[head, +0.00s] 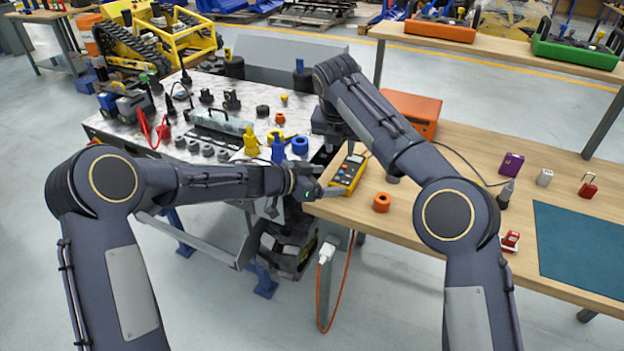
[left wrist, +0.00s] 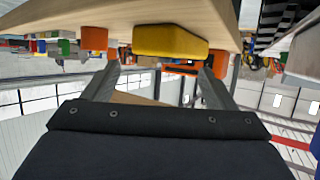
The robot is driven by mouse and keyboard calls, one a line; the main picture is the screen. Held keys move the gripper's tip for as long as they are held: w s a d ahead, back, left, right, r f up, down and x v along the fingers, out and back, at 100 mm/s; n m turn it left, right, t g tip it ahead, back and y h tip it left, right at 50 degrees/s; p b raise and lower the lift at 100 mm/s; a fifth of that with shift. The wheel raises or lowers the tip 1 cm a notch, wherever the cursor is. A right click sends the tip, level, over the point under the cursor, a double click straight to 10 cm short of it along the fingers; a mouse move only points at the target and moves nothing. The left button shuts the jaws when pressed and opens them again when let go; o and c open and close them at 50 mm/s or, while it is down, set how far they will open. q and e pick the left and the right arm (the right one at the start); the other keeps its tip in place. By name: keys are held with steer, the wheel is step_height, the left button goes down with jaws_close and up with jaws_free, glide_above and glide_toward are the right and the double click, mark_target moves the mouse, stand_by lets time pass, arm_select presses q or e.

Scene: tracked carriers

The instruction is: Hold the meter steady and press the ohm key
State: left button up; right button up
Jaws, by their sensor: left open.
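The yellow meter (head: 349,174) with a dark face lies at the near left edge of the wooden bench. In the left wrist view, which looks upside down, the meter (left wrist: 170,42) is ahead of my left fingertips. My left gripper (head: 328,183) is open at the bench edge, beside the meter's left side; its two fingers (left wrist: 160,70) are apart with nothing between them. My right gripper (head: 346,146) points down at the meter's far end, mostly hidden by its own arm. I cannot tell whether it touches the meter. The ohm key is too small to make out.
An orange case (head: 412,110) stands behind. A dark cable (head: 460,160) runs to a probe-like item (head: 505,194). A teal mat (head: 585,250) lies right. A cluttered grey table (head: 185,135) stands left. An orange cord (head: 340,290) hangs below the bench.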

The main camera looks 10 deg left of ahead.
mark_target(341, 173)
arm_select(q)
steer(key=shift+x, duration=1.15)
steer(key=c, duration=1.4)
steer(key=shift+c, duration=0.2)
arm_select(e)
jaws_close()
arm_select(q)
steer(key=shift+s+f, duration=0.15)
steer(key=shift+f, duration=0.05)
